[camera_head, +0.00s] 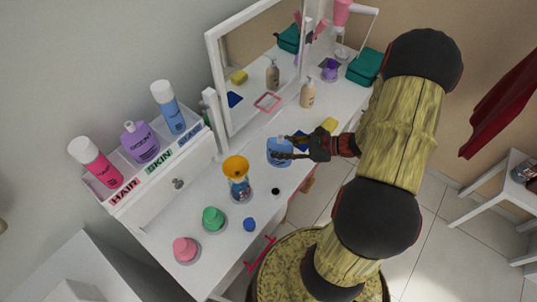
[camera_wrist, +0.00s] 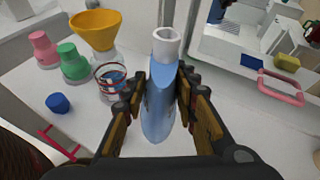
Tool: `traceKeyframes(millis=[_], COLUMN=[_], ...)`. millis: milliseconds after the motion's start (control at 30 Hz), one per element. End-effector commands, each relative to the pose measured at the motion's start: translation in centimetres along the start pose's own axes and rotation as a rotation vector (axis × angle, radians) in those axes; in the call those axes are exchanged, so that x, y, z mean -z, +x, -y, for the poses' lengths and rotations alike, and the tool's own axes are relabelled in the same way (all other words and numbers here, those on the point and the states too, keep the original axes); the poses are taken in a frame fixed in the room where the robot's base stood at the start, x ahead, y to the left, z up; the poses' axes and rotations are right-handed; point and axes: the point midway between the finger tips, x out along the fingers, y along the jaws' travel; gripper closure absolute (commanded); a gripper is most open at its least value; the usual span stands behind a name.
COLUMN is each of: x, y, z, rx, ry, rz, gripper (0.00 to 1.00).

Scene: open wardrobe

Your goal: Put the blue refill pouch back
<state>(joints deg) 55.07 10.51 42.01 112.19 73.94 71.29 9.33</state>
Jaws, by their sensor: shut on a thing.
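The blue refill pouch (camera_head: 274,153) is between the fingers of my gripper (camera_head: 287,149), just above or on the white tabletop; I cannot tell if it touches. In the wrist view my gripper (camera_wrist: 157,98) is shut on the pouch (camera_wrist: 158,115), one finger on each side. The pouch's pale, open-looking spout (camera_wrist: 166,43) points up and away from my wrist. A yellow funnel (camera_head: 236,166) stands to the left of the pouch, above a clear container with blue in it (camera_head: 240,188). The funnel also shows in the wrist view (camera_wrist: 96,28).
A white organiser (camera_head: 170,172) labelled HAIR, SKIN and a third word holds pink, purple and blue bottles at left. Pink (camera_head: 186,249) and green (camera_head: 213,219) pieces and a blue cap (camera_head: 250,224) lie in front. A beige pump bottle (camera_head: 307,93) and mirror (camera_head: 213,60) stand behind.

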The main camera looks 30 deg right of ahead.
Motion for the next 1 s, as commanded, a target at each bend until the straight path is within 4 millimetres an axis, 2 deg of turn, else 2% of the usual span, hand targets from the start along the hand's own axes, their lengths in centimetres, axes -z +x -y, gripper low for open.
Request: traceKeyframes(millis=[100, 300, 633, 833, 1000], x=[1.3, 3.5, 4.9, 7.6, 7.6], y=[2.5, 5.3, 7.1, 8.2, 8.2], z=[1.5, 2.9, 4.0, 3.7, 3.7], rx=[-0.003, -0.002, -0.001, 0.001, 0.002], ry=[0.0, 0.0, -0.001, 0.001, -0.001], rz=[0.002, 0.001, 0.001, 0.001, 0.001], gripper=[1.0, 1.0, 1.0, 1.0, 1.0])
